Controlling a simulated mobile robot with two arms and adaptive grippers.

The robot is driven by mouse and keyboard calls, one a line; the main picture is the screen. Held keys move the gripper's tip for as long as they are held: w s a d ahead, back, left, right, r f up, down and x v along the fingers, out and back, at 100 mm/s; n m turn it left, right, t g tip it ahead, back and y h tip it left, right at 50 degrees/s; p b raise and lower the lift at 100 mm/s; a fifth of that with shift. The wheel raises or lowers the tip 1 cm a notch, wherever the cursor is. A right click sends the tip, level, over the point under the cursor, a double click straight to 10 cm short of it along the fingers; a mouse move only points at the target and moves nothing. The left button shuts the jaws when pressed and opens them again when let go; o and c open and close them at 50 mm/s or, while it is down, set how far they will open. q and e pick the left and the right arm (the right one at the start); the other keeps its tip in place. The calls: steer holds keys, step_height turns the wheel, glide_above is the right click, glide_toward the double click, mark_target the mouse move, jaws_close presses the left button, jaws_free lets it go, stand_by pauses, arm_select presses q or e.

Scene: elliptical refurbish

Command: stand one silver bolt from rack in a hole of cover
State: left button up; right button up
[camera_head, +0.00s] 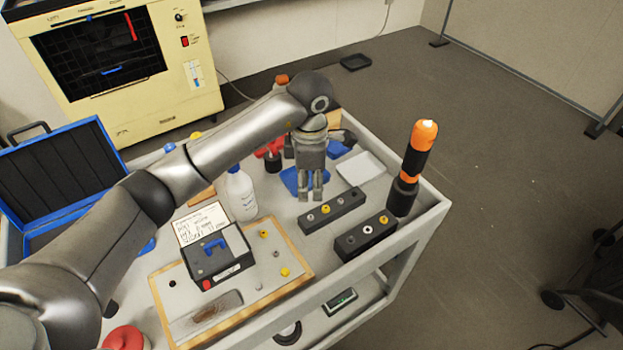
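My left gripper (311,194) points down just behind the left end of a dark rack-like block (345,206). Its two fingers are apart, with a narrow gap and nothing visible between them. The block has small silver and yellow tops along it. A second dark block (352,246) in front carries a pale ring and small round tops. A black box with a blue handle (221,262) sits on a tan-edged board (262,290) with yellow and grey pegs. I cannot tell for sure which piece is the cover. My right gripper is not in view.
An orange and black tool (420,150) stands upright at the cart's right corner. A white bottle (241,192), a white tray (361,168) and blue trays (294,180) stand around the gripper. An open blue case (60,180) is at left.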

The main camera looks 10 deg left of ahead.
mark_target(311, 216)
arm_select(q)
step_height(311, 216, down, 9)
steer(key=shift+s+p, duration=0.15)
steer(key=shift+p, duration=0.8)
steer(key=shift+f, duration=0.8)
steer(key=shift+c, duration=0.2)
jaws_close()
